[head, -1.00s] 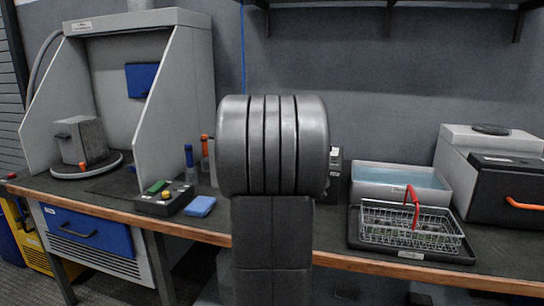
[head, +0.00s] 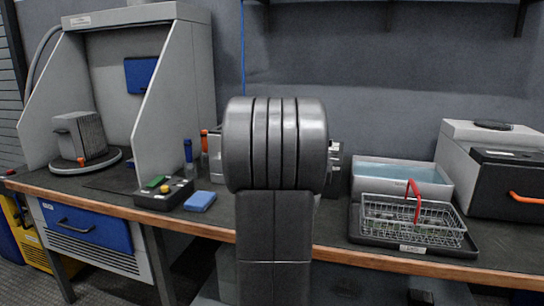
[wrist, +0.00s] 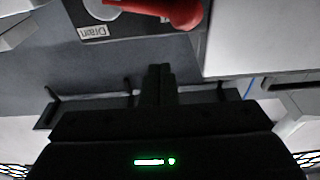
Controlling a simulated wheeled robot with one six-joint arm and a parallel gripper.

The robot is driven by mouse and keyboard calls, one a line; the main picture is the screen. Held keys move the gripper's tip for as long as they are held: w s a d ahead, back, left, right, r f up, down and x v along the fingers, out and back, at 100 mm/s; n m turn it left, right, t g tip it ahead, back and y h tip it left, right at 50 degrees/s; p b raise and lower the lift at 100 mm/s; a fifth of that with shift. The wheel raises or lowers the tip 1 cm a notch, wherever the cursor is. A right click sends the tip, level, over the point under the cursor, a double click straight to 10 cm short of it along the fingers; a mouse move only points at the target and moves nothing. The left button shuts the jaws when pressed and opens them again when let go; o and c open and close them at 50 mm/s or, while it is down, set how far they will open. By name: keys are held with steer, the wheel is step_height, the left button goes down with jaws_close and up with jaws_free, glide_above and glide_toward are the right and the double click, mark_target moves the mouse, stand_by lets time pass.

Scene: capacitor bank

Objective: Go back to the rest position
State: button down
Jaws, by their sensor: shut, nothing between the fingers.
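My gripper (wrist: 160,80) shows in the wrist view as a dark body with a small green light and fingers close together in the middle. It is shut, with nothing between the fingers. In the head view my own grey arm stands upright in the middle of the picture and hides the gripper. The wrist view looks upside down, with a grey wall (wrist: 95,70) behind the fingers. A red part (wrist: 175,10) and a white "Drain" label (wrist: 92,32) on a dark surface show at its top edge.
A wire basket (head: 412,222) with a red handle sits on a black tray (head: 448,250) at the right. Behind it is a water bath (head: 440,188). A control box (head: 150,200), a blue sponge (head: 200,201) and bottles (head: 188,155) are at the left. A shelf runs above.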

steer(key=s+d+r+m+g+h, duration=0.1)
steer(key=d+m+h, duration=0.2)
steer(key=m, duration=0.8)
steer(key=shift+s+d+m+g+p, duration=0.3)
steer(key=shift+s+d+m+p, duration=0.1)
steer(key=shift+d, duration=1)
steer(key=shift+r, duration=0.1)
